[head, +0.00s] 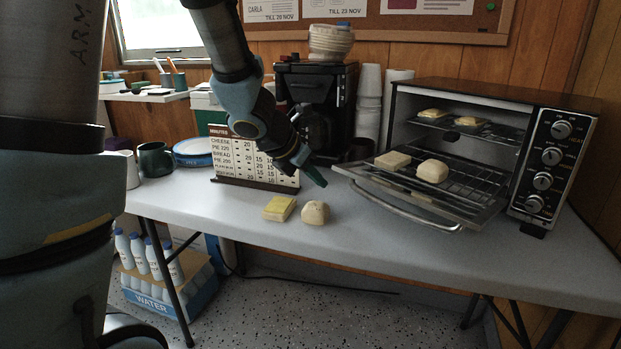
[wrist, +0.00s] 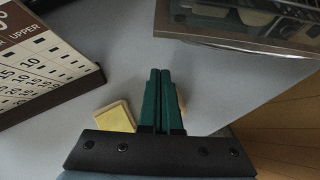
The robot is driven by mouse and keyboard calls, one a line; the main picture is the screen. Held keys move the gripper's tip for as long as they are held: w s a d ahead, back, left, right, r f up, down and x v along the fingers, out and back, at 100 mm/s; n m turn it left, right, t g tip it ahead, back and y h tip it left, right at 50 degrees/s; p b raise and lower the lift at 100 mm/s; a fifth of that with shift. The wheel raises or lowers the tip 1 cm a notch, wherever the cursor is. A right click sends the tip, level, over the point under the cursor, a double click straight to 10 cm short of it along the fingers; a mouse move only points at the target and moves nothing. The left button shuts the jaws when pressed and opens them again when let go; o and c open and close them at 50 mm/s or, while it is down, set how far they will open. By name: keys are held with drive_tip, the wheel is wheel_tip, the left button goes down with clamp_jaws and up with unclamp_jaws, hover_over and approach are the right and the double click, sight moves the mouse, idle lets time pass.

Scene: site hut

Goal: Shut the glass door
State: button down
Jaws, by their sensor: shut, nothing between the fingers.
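The toaster oven (head: 470,95) stands at the right of the table with its glass door (head: 408,207) folded down, open. The door's bar handle (head: 440,226) is at its front edge. The door's metal edge also shows at the top right of the wrist view (wrist: 250,43). My gripper (head: 316,178) is shut and empty, pointing down above the table, left of the door and apart from it. Its green fingers (wrist: 159,90) are together in the wrist view.
A bread slice (head: 393,160) and a bun (head: 432,171) sit on the lower rack (head: 468,180), above the open door. Two toasted pieces lie on the upper rack. A yellow-topped slice (head: 279,208) and a bun (head: 315,212) lie on the table.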

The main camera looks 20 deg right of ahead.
drive_tip(key=b+x, duration=0.1)
drive_tip(key=x, duration=0.3)
drive_tip(key=shift+s+f, duration=0.1)
drive_tip(key=shift+f, duration=0.05)
drive_tip(key=r+p, duration=0.1)
drive_tip(key=r, duration=0.1)
drive_tip(key=d+r+p, duration=0.1)
drive_tip(key=shift+w+p, duration=0.25)
drive_tip(key=shift+p, duration=0.05)
drive_tip(key=shift+d+r, duration=0.1)
drive_tip(key=shift+r, duration=0.25)
drive_tip(key=shift+r+p, duration=0.1)
drive_tip(key=shift+p, duration=0.3)
